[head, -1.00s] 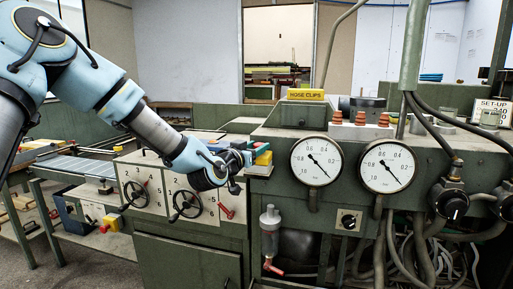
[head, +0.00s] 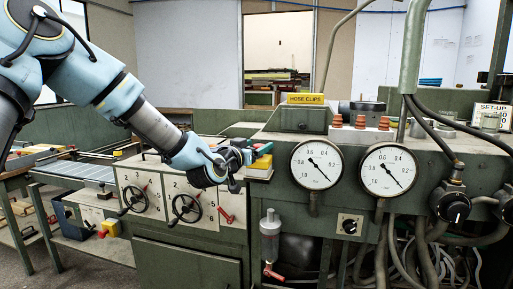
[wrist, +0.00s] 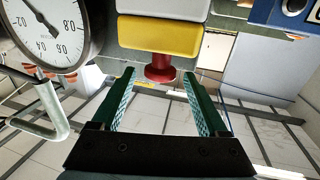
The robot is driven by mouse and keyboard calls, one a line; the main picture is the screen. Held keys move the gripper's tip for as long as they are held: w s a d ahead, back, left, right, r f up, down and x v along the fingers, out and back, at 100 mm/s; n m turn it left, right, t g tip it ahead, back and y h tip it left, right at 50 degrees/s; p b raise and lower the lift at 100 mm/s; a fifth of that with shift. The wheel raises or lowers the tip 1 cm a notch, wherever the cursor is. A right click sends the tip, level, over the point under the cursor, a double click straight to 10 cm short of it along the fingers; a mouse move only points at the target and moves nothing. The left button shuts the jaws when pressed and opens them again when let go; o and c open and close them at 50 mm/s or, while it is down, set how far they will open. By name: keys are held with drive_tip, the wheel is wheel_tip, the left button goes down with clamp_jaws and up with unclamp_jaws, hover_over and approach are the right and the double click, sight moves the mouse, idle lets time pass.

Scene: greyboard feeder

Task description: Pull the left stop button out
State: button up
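A yellow box (head: 259,172) sits at the corner of the green machine, just left of the left gauge. In the wrist view, which is upside down, this yellow box (wrist: 160,38) has a red stop button (wrist: 160,70) standing out towards me on a narrower stem. My gripper (head: 256,153) is open at this box. In the wrist view its two green fingers lie either side of the button's line, with the button near their tips and not gripped. A second yellow box (head: 112,228) with a red knob (head: 102,234) is lower left. The head view does not clearly show the near button.
Two gauges (head: 316,164) (head: 387,170) are right of my gripper. Two black handwheels (head: 186,207) (head: 137,196) and a red lever (head: 227,217) are below and left. A HOSE CLIPS sign (head: 305,99) stands above. Hoses and a black knob (head: 454,207) fill the right.

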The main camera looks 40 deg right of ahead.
drive_tip(key=shift+f, duration=0.1)
drive_tip(key=shift+s+a, duration=0.1)
drive_tip(key=shift+a, duration=0.15)
drive_tip(key=b+v, duration=0.3)
drive_tip(key=v, duration=0.7)
drive_tip(key=shift+a, duration=0.15)
drive_tip(key=w+a+f+n+y, duration=0.2)
drive_tip(key=w+a+f+y, duration=0.25)
drive_tip(key=a, duration=0.45)
drive_tip(key=w+a+f+n+y, duration=0.2)
drive_tip(key=w+a+f+y, duration=0.15)
drive_tip(key=a+f, duration=0.4)
drive_tip(key=w+a+f+n+y, duration=0.2)
drive_tip(key=w+a+f+y, duration=0.15)
drive_tip(key=a, duration=0.75)
drive_tip(key=s+a+f+n+g+y, duration=0.1)
drive_tip(key=s+a, duration=0.4)
drive_tip(key=a, duration=0.5)
drive_tip(key=s+a+f+n+g+y, duration=0.1)
drive_tip(key=s+a+n+g+y, duration=0.2)
drive_tip(key=a, duration=0.7)
drive_tip(key=s+n+y, duration=0.1)
drive_tip(key=s+n, duration=0.1)
drive_tip(key=shift+f+n+g, duration=0.3)
drive_tip(key=shift+f+n, duration=0.05)
drive_tip(key=shift+n, duration=0.05)
